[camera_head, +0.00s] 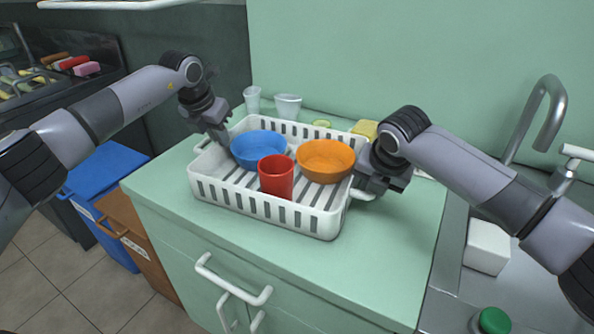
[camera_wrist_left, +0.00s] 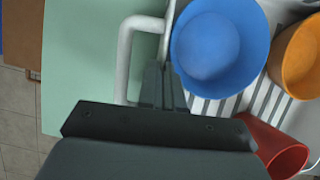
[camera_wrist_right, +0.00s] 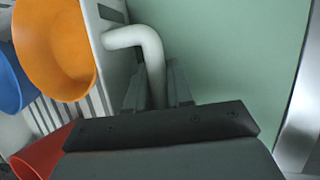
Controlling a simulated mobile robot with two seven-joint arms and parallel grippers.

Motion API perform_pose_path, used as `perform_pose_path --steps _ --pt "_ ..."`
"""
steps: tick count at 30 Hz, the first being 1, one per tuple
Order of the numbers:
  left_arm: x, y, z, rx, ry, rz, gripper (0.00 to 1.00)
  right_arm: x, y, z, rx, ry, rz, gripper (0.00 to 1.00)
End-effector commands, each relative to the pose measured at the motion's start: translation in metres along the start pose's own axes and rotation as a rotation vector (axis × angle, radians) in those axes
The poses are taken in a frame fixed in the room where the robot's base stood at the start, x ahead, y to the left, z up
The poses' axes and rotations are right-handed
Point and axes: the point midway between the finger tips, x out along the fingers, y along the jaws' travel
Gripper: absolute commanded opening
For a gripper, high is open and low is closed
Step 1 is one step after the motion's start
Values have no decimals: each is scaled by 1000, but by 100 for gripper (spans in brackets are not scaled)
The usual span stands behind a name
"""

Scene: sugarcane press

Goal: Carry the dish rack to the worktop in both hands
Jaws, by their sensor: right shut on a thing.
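The white dish rack (camera_head: 265,206) stands on the green worktop (camera_head: 385,245). It holds a blue bowl (camera_head: 259,148), an orange bowl (camera_head: 326,160) and a red cup (camera_head: 276,177). My right gripper (camera_wrist_right: 157,85) is shut on the rack's right handle (camera_wrist_right: 140,36), which passes between its fingers. My left gripper (camera_wrist_left: 166,85) is at the rack's left end. Its fingers look nearly together, beside the rack's wall and to the right of the left handle bar (camera_wrist_left: 125,60), which lies outside them.
Two clear cups (camera_head: 288,106) and a yellow sponge (camera_head: 365,128) stand behind the rack by the wall. A sink with a tap (camera_head: 548,110) is at the right. A blue bin (camera_head: 108,178) and a brown bin (camera_head: 135,235) stand left of the worktop. The worktop's front right is clear.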

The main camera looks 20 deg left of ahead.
Motion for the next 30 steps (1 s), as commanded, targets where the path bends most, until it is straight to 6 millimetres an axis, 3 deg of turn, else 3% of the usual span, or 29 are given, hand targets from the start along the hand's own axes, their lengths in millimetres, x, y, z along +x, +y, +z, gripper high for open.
perform_pose_path --steps 1,3,10,12,14,24,30 --pt "2 4 -2 -4 0 6 8 3 -4 0 3 0 -7 24" --pt "1 3 -1 -4 0 6 30 2 -3 1 3 0 -7 47" --pt "1 1 -1 -2 0 3 34 1 -1 0 1 0 -3 47" --pt "1 1 -1 -1 0 2 56 1 -1 0 1 0 -2 47" --pt "1 1 -1 -1 0 2 73 1 -1 0 1 0 -2 47" --pt "-2 1 0 -1 0 2 73 1 0 0 0 0 -1 47" --pt "-28 2 0 0 -4 3 73 1 0 0 0 0 0 47"
